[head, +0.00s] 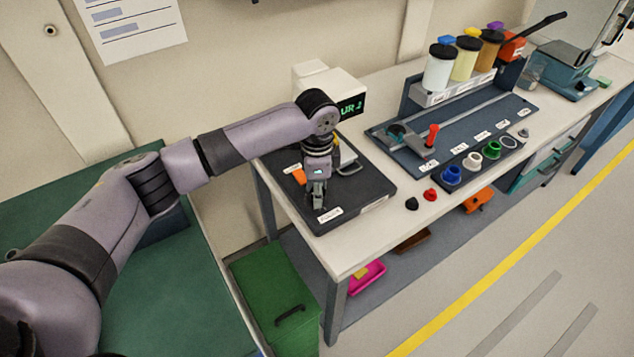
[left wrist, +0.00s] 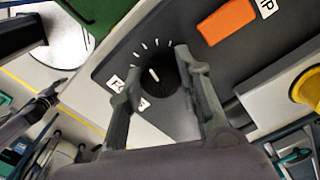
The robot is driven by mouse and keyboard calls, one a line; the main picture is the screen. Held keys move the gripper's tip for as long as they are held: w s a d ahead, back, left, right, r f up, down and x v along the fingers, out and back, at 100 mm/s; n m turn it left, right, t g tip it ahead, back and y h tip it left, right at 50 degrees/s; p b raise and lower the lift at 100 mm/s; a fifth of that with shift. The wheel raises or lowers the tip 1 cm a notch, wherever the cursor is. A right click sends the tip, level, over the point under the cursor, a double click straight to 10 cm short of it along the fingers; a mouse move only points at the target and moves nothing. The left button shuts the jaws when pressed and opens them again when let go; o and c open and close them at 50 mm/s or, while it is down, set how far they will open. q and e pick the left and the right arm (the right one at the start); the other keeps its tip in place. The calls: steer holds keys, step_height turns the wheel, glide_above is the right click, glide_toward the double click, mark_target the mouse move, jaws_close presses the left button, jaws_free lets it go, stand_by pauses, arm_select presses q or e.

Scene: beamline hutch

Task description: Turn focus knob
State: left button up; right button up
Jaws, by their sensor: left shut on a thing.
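The focus knob (left wrist: 163,76) is a dark round knob with a white pointer line, set in a dark panel (head: 371,187) with white tick marks around it. In the left wrist view it sits between the two fingers of my left gripper (left wrist: 158,60). The gripper is shut on the knob, one finger on each side. In the head view my left gripper (head: 318,203) reaches down to the front corner of the panel and hides the knob. My right gripper is in neither view.
An orange block (head: 299,177) lies on the panel beside the gripper. A white box with a green display (head: 350,107) stands behind. To the right are black and red caps (head: 430,194), a rail board (head: 480,115) and lidded jars (head: 438,70). The bench front is mostly clear.

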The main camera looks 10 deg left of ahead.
arm_select(q)
steer(key=m+p, duration=0.2)
steer(key=shift+r+m, duration=0.15)
steer(key=shift+m, duration=0.75)
steer(key=shift+w+p, duration=0.1)
steer(key=shift+p, duration=0.2)
steer(key=o, duration=1.1)
steer(key=shift+o, duration=0.2)
step_height(320, 180, up, 12)
